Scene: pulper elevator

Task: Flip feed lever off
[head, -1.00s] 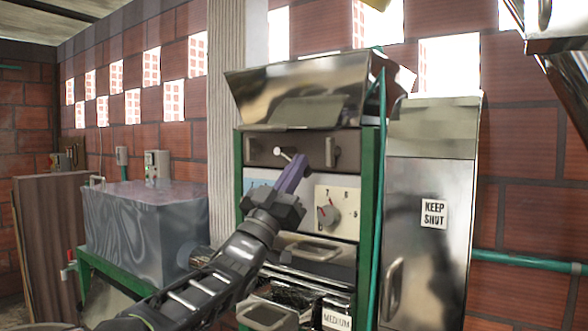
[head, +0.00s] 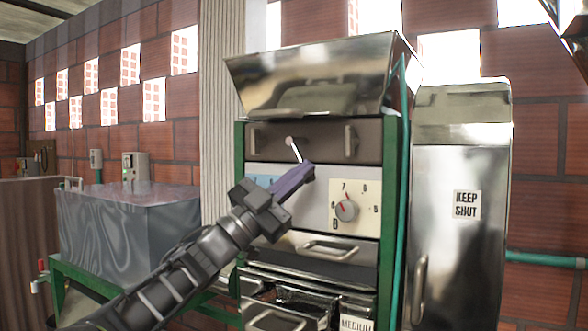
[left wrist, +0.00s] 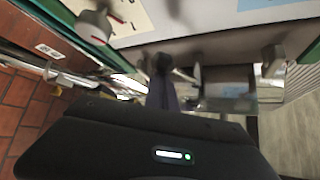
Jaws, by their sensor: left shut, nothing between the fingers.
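The feed lever (head: 294,149), a thin pale rod with a round knob, stands out from the upper brown panel of the steel machine (head: 315,75). Its knob points up and slightly left. My left gripper (head: 308,169) has its purple fingers shut and empty. In the head view its tips are just below and right of the lever, and they overlap the lever's lower end, so I cannot tell whether they touch. In the left wrist view the dark fingers (left wrist: 162,88) reach toward the machine front; the lever is not clear there. My right gripper is not in view.
A dial (head: 347,210) sits on the pale panel below, with a drawer handle (head: 330,248) under it. A fixed handle (head: 351,141) is right of the lever. A "KEEP SHUT" steel cabinet (head: 462,255) stands right; a grey tank (head: 125,225) stands left.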

